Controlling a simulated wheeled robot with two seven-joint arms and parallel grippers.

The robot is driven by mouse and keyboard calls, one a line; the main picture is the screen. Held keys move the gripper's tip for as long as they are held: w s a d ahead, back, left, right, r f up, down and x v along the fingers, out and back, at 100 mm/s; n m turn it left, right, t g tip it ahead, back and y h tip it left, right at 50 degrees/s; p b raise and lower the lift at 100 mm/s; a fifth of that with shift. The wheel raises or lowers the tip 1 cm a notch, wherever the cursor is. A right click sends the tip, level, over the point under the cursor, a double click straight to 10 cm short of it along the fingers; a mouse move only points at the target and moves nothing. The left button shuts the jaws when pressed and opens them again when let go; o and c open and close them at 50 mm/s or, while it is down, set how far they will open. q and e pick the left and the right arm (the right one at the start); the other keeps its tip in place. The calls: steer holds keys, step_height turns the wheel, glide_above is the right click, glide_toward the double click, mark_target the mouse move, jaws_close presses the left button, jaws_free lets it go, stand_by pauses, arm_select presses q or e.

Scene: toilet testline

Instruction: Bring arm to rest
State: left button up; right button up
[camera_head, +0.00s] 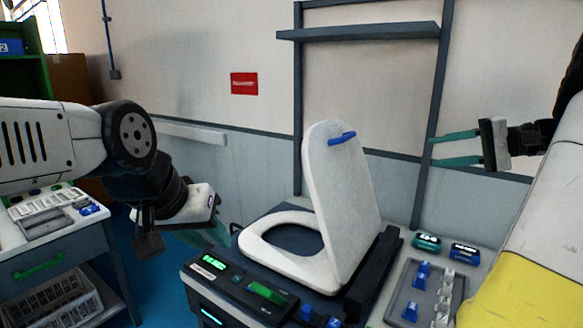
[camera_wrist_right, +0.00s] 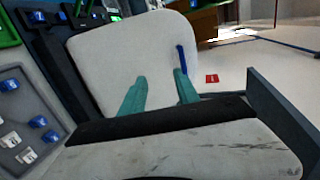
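The white toilet seat (camera_head: 262,262) lies on a dark testing bench. Its lid (camera_head: 342,205) stands raised, with a blue handle (camera_head: 342,138) near its top; the lid also shows in the right wrist view (camera_wrist_right: 110,62). My right gripper (camera_head: 436,150) is to the right of the lid, apart from it, with two teal fingers spread and nothing between them. These fingers also show apart in the right wrist view (camera_wrist_right: 159,80). My left gripper (camera_head: 212,234) hangs low, left of the toilet, pointing down; its fingers are partly hidden.
A tray (camera_head: 404,308) with blue and white parts sits right of the toilet. A cart (camera_head: 62,248) stands at the left. A dark frame with a shelf (camera_head: 360,33) rises behind the lid. The bench front has a lit control panel (camera_head: 235,280).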

steer(key=s+a+f+n+g+h, duration=0.1)
steer(key=s+a+f+g+h, duration=0.15)
steer(key=a, duration=0.75)
steer(key=s+a+f+n+h, duration=0.3)
steer(key=s+a+h, duration=0.1)
steer(key=s, duration=0.4)
steer(key=s+a+f+n+t+h, duration=0.1)
steer(key=s+a+f+n+h, duration=0.2)
steer(key=s+a, duration=0.3)
steer(key=shift+s+a+f+h, duration=0.4)
steer(key=shift+s+f, duration=0.1)
steer(key=shift+s, duration=0.75)
